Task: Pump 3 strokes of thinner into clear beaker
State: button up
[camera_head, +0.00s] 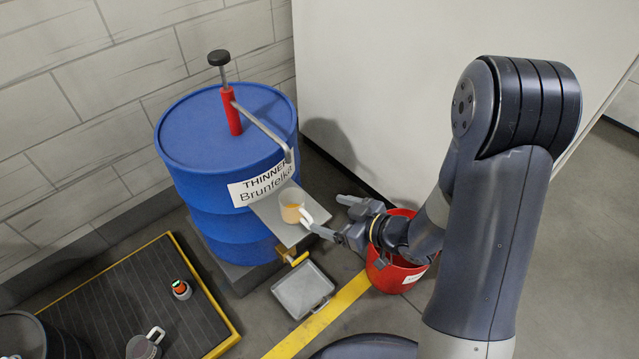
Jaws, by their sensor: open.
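The blue thinner drum (215,150) stands against the wall, with a white label reading "THINNER". A red hand pump (231,112) rises from its top, with a black knob (219,58) raised on a grey rod. Its grey spout pipe (262,127) runs right and bends down past the drum's rim. A small beaker (291,207) with a white handle stands upright on a metal shelf (284,229) at the drum's front, below the spout end. It looks cream-coloured with amber inside. My gripper (326,213) is open and empty, just right of the beaker, its fingers pointing at the handle.
A red bucket (385,275) stands below my gripper. A metal tray (302,291) lies on the floor under a brass tap (287,253). A yellow-edged dark platform (130,290) at lower left holds a small orange-topped item and a grey can. A white panel stands behind.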

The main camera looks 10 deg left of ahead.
aim_at(218, 58)
jog(key=u, duration=1.2)
